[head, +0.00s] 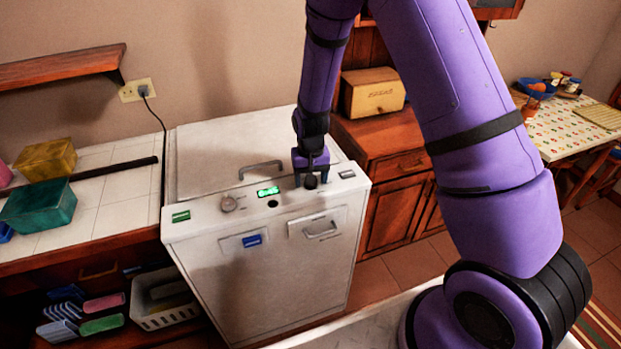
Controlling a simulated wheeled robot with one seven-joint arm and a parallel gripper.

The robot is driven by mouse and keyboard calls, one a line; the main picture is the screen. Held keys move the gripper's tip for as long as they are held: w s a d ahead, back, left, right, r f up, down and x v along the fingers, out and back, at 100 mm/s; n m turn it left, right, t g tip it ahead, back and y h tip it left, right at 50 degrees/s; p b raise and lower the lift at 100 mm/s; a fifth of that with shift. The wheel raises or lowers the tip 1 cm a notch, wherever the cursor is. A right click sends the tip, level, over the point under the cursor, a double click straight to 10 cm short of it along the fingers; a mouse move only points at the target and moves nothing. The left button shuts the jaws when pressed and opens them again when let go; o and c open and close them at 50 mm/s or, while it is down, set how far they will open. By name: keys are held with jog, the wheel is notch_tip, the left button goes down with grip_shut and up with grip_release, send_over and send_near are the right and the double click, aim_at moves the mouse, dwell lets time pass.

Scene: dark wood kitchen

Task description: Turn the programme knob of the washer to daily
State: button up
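The white washer (255,270) stands in the middle with a control strip along its top front edge. My gripper (311,182) points down at the right part of the strip. Its fingers are apart, and a dark round knob-like piece shows between or just in front of them. I cannot tell whether the fingers touch it. Labels and the knob's setting are too small to read.
A small dark button (272,203) lies below the display. A handle (262,168) rises from the washer's lid. A tiled counter (115,200) with coloured boxes is on the left; a wooden cabinet (400,200) with a bread box (374,92) is on the right.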

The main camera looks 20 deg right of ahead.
notch_tip(320, 180, up, 10)
jog(key=shift+r, duration=0.25)
dwell(0.6)
jog(key=s+d+r+n+t, duration=0.1)
jog(key=s+d+r, duration=0.1)
jog(key=s+r, duration=0.6)
jog(key=s+d+r+t, duration=0.2)
jog(key=s+r, duration=0.2)
jog(key=r, duration=0.9)
jog(key=s+d+r+t, duration=0.1)
jog(key=s+r, duration=0.2)
jog(key=s, duration=0.5)
jog(key=s+d+r+n+t, duration=0.1)
jog(key=s+d+r, duration=0.1)
jog(key=s, duration=0.7)
jog(key=shift+v, duration=0.85)
jog(key=shift+w+a, duration=0.1)
jog(key=shift+w, duration=0.1)
